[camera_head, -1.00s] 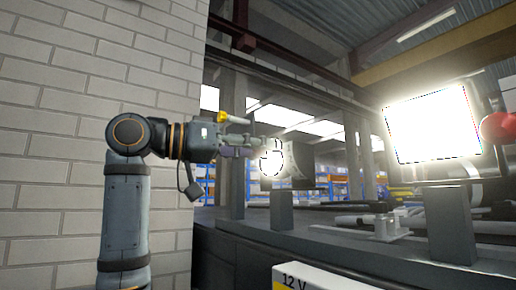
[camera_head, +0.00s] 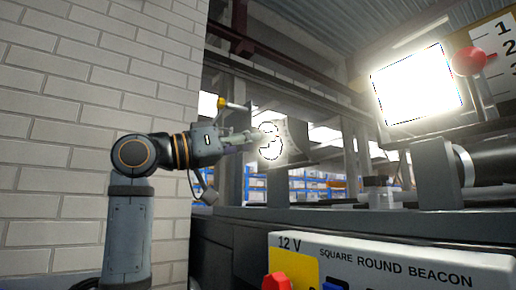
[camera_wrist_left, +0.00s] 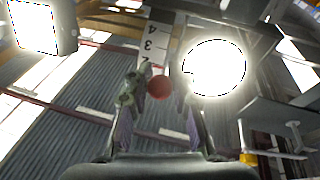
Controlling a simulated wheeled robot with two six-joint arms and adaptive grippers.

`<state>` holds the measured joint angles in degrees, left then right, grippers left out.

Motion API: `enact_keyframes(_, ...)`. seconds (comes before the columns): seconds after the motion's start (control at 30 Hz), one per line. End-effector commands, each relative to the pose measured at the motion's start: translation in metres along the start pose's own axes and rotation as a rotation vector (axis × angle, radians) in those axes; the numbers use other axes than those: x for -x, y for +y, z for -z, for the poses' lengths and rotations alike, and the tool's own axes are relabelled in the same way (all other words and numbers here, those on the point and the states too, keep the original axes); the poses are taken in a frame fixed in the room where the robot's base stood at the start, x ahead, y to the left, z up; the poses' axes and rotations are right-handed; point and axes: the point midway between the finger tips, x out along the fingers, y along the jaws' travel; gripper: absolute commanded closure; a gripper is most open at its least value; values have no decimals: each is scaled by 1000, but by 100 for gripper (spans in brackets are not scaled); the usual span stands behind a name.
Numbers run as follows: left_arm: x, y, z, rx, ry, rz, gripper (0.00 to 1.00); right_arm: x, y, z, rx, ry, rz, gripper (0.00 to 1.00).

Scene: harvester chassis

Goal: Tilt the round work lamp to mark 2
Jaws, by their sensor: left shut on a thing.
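The round work lamp (camera_head: 270,141) glows white at the middle of the head view, right at my left gripper's tips. It is the bright disc (camera_wrist_left: 214,67) in the left wrist view. My left gripper (camera_head: 250,138) reaches in from the left. In the wrist view its two fingers (camera_wrist_left: 161,100) are shut on a red ball knob (camera_wrist_left: 159,87). A white scale plate (camera_wrist_left: 152,40) with numerals 2, 3 and 4 stands behind the knob. The knob appears near the 2 end, but I cannot tell the exact mark. My right gripper is not in view.
A lit square lamp (camera_head: 418,92) hangs at the right, with its own red knob (camera_head: 470,61) and scale plate (camera_head: 503,58). A panel marked 12 V, SQUARE, ROUND and BEACON (camera_head: 390,270) is at the lower right. A brick wall (camera_head: 80,70) is at the left.

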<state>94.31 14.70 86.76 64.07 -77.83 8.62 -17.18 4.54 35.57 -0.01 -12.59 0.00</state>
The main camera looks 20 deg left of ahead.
Motion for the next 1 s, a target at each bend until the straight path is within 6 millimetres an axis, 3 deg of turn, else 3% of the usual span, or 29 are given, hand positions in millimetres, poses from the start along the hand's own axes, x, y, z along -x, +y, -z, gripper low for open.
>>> enact_keyframes(0.27, -1, -1, -4, 3, -12, 0, 100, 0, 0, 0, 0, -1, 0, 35)
enact_keyframes(0.3, -1, -1, -4, 4, -13, 0, 77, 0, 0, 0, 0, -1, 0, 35)
enact_keyframes(0.5, -1, -1, -4, 3, -11, 0, 53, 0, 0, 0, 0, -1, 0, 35)
enact_keyframes(0.8, 2, -1, -3, 2, -8, 2, 53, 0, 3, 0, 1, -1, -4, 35)
enact_keyframes(1.0, 39, -3, -2, 0, -8, 8, 53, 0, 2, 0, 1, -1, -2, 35)
